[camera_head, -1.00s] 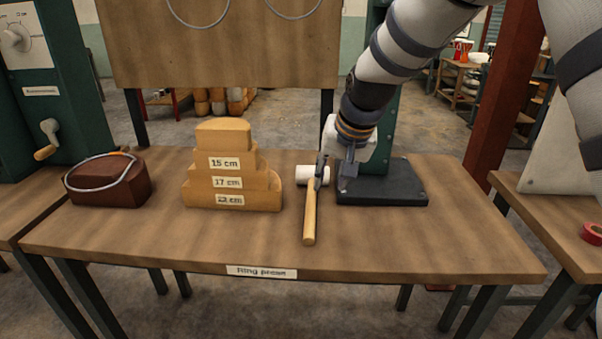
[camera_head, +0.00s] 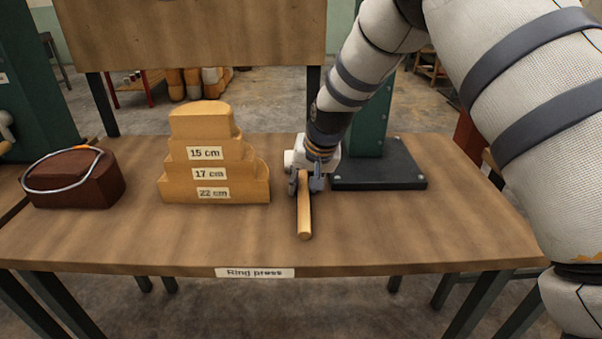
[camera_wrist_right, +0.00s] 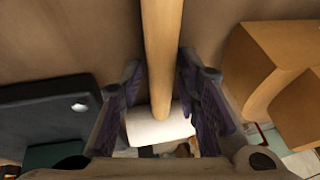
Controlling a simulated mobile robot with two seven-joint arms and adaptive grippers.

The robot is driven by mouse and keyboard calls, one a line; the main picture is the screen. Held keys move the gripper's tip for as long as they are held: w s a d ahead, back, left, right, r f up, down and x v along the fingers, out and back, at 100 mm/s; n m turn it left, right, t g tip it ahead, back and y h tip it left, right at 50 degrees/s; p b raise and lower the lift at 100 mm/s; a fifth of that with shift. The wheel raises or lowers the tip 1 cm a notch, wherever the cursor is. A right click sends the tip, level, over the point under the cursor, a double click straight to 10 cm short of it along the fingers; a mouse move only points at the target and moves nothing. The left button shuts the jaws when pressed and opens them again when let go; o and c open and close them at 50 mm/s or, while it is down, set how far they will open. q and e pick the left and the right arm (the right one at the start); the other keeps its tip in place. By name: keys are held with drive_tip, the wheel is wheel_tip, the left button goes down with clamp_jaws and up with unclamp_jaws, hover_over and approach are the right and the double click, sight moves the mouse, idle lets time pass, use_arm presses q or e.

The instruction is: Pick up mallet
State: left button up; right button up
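The mallet lies on the bench with its light wooden handle (camera_head: 305,218) toward the front edge. In the right wrist view the handle (camera_wrist_right: 162,45) runs between the two fingers of my right gripper (camera_wrist_right: 165,75), with a gap on each side. The fingers are open around it. The white mallet head (camera_wrist_right: 157,126) lies further in between the fingers. My left gripper is not in view.
A stepped wooden block (camera_head: 215,180) with size labels stands left of the mallet. A dark metal press base (camera_head: 378,172) is close on the right. A dark red block (camera_head: 75,185) with a metal ring sits at the far left. The bench front (camera_head: 400,235) is clear.

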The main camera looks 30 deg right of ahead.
sight(305, 182)
clamp_jaws()
drive_tip(key=shift+r, duration=0.1)
wheel_tip(305, 182, up, 10)
drive_tip(key=shift+p, duration=0.35)
